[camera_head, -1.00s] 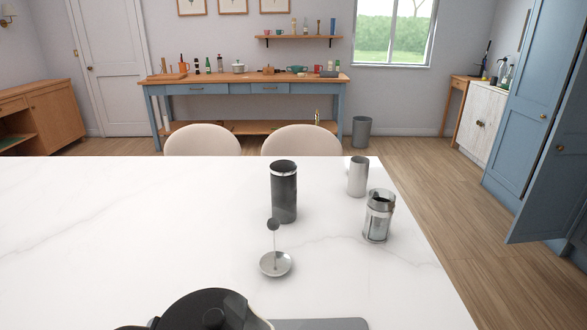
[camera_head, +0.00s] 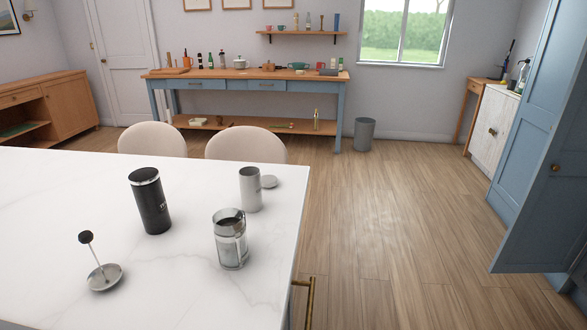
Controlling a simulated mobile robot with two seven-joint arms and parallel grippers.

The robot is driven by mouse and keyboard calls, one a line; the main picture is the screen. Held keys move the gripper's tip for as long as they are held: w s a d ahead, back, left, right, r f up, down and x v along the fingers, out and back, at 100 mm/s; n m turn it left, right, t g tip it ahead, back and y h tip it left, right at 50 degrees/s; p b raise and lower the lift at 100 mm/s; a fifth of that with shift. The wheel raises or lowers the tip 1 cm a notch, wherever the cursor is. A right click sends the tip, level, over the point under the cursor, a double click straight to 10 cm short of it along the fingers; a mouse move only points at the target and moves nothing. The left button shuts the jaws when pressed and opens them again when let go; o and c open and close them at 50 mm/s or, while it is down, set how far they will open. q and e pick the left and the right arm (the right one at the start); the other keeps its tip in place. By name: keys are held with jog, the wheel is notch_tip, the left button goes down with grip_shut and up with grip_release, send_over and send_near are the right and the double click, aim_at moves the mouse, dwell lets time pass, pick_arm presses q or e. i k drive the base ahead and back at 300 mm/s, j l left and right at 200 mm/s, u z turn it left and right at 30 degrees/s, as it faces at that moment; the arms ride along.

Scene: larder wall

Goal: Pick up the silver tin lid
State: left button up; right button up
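A small flat silver lid (camera_head: 270,181) lies on the white marble-look table just right of and behind a silver-grey cylindrical tin (camera_head: 250,190). Its left edge is close to the tin; whether they touch I cannot tell. The tin stands upright and its top looks open. A second silver lid-like piece, a plunger lid (camera_head: 105,278) with a thin rod and black knob, lies at the front left. Neither of my grippers is in view.
A glass press jar (camera_head: 230,243) with a metal frame stands in front of the tin. A tall black canister (camera_head: 151,202) stands left of it. The white table (camera_head: 200,295) ends at its right edge, with open wooden floor (camera_head: 390,230) beyond. Two chairs (camera_head: 246,145) stand behind.

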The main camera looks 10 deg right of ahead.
aim_at(269, 181)
jog(key=l, duration=0.15)
jog(key=i+l+u, duration=1.2)
jog(key=l, duration=0.15)
jog(key=l+u, duration=0.3)
jog(key=l, duration=0.15)
jog(key=i+l+u, duration=0.15)
jog(key=l+u, duration=0.15)
jog(key=l, duration=0.25)
jog(key=l+u, duration=0.3)
jog(key=l, duration=0.2)
jog(key=l+u, duration=0.35)
jog(key=l, duration=0.2)
